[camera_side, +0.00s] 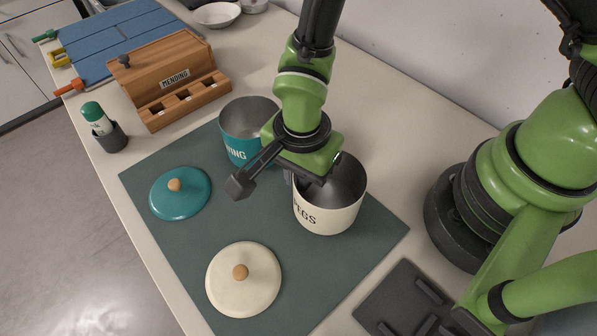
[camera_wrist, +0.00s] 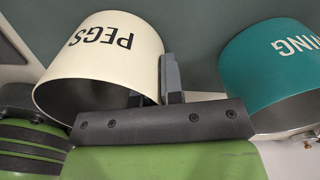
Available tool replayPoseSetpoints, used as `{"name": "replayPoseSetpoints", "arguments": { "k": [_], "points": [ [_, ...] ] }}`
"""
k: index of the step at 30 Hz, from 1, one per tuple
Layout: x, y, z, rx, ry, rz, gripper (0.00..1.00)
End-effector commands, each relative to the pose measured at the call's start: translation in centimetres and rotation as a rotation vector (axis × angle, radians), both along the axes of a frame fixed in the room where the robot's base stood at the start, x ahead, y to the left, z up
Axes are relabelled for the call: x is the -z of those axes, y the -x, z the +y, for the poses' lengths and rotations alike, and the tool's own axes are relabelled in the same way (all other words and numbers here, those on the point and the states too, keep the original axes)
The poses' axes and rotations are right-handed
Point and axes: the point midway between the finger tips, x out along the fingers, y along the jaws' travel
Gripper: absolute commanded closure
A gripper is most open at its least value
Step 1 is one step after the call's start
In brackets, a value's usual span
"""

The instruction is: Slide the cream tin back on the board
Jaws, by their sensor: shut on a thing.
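The cream tin (camera_side: 325,214), lettered PEGS, stands upright and open-topped on the dark green board (camera_side: 270,262). My gripper (camera_side: 296,179) is over the tin's left side, shut on its wall. In the wrist view, one grey finger of my gripper (camera_wrist: 166,80) lies along the outside of the cream tin (camera_wrist: 105,62); the other finger is mostly hidden. The teal tin (camera_side: 242,152) stands on the board to the left and behind, partly covered by my gripper. It also shows at the right of the wrist view (camera_wrist: 275,65).
A teal lid (camera_side: 190,201) and a cream lid (camera_side: 250,290), with wooden knobs, lie on the board in front. A wooden MENDING box (camera_side: 170,68) and a green-topped bottle in a dark cup (camera_side: 112,138) stand beyond. A dark slotted plate (camera_side: 395,305) lies at the front right.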

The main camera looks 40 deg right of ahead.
Motion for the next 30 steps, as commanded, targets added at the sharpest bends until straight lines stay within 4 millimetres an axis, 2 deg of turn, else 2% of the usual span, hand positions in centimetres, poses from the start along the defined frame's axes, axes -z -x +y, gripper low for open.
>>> {"name": "replayPoseSetpoints", "arguments": {
  "k": [30],
  "points": [
    [0.0,0.0,-12.0,0.005,0.001,0.002,1.0]
  ]
}}
